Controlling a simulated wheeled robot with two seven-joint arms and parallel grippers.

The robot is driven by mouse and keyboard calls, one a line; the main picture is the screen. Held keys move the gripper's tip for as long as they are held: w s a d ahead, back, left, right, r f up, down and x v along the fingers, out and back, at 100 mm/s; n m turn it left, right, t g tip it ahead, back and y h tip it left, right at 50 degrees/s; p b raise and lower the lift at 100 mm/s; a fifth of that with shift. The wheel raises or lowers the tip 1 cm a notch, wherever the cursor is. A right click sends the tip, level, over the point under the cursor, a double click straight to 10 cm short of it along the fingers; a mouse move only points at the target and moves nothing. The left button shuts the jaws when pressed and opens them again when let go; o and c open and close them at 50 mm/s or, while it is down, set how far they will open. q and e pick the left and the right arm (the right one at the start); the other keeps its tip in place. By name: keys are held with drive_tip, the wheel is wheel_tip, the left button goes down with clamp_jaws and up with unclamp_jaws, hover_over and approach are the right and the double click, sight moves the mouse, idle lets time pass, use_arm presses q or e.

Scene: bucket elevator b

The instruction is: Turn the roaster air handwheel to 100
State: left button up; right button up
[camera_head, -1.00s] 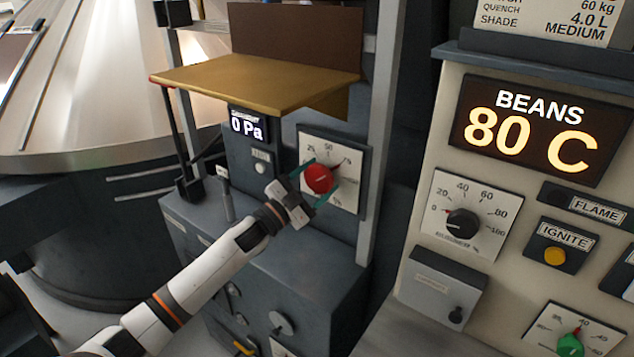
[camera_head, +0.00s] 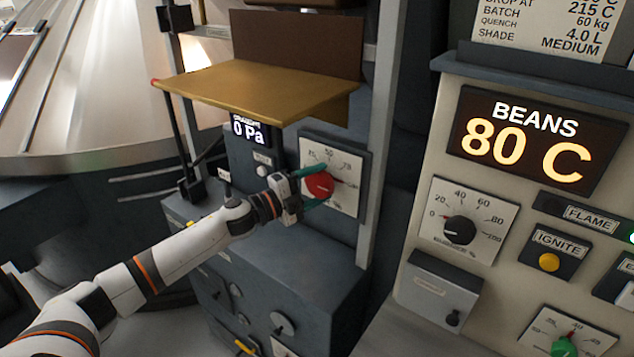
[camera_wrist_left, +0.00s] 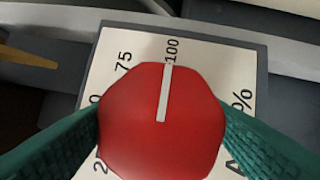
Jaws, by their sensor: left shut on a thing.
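The roaster air handwheel is a red knob (camera_head: 319,186) on a white square dial plate (camera_head: 345,196) on the grey cabinet. In the left wrist view the knob (camera_wrist_left: 150,140) fills the middle. Its white pointer line points up at the number 100 on the plate (camera_wrist_left: 205,60), at or very close to that mark. My left gripper (camera_head: 314,187) is shut on the knob, one teal finger on each side. The fingers also show at both sides in the wrist view (camera_wrist_left: 162,125). Parts of the plate's scale are hidden behind knob and fingers. My right gripper is not in view.
A brass-coloured shelf (camera_head: 255,88) juts out above the dial. A metal post (camera_head: 378,130) stands right of the dial. Further right is a panel with a BEANS 80 C display (camera_head: 535,135) and a black knob (camera_head: 461,228).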

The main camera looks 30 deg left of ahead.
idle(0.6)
use_arm(q)
drive_tip(key=o, duration=1)
drive_tip(key=shift+s+a+f, duration=0.1)
drive_tip(key=shift+s+a, duration=0.05)
drive_tip(key=shift+b+v, duration=2.75)
drive_tip(key=shift+v, duration=3.05)
